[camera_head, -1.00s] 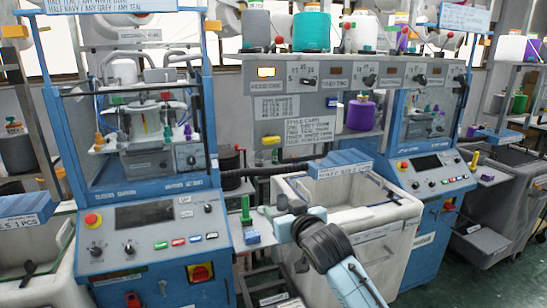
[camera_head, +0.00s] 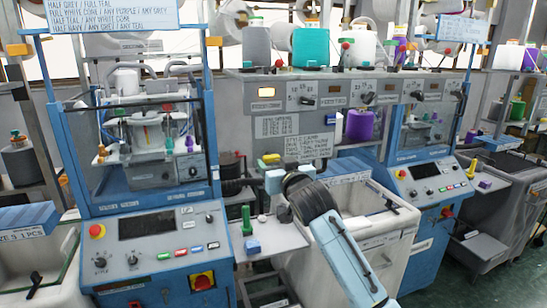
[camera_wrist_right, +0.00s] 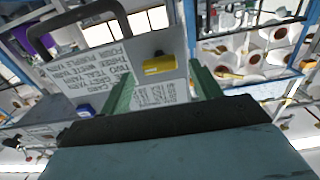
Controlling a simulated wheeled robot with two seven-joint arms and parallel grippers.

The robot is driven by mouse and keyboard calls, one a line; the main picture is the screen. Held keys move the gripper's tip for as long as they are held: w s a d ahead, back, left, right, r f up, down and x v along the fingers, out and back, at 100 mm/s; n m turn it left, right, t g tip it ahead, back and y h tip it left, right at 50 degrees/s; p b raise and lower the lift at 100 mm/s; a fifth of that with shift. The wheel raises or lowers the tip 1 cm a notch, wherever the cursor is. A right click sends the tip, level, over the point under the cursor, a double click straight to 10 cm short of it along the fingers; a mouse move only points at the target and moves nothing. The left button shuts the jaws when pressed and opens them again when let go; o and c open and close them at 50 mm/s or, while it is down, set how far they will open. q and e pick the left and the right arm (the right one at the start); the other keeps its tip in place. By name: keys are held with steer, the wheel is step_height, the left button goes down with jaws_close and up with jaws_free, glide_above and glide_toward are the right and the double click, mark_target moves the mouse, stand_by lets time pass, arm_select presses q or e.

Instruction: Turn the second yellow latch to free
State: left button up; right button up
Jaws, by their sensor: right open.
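A small yellow latch (camera_head: 270,159) sits on the grey panel between the two blue machines, below the posted white sheets. My right gripper (camera_head: 273,180) is just below and in front of it. In the right wrist view the yellow latch (camera_wrist_right: 158,66) lies between and beyond the two green fingers of my right gripper (camera_wrist_right: 163,72), which are apart with nothing held. I cannot tell whether the fingers touch the latch. My left gripper is not in view.
A white bin (camera_head: 365,215) stands below my right arm. A small shelf (camera_head: 275,240) with a green peg (camera_head: 246,219) and a blue block (camera_head: 252,246) is left of the arm. Blue machines stand on both sides. A purple cone (camera_head: 359,122) is right of the sheets.

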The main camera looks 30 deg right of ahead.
mark_target(270, 156)
steer(key=shift+x, duration=1.35)
steer(key=c, duration=1)
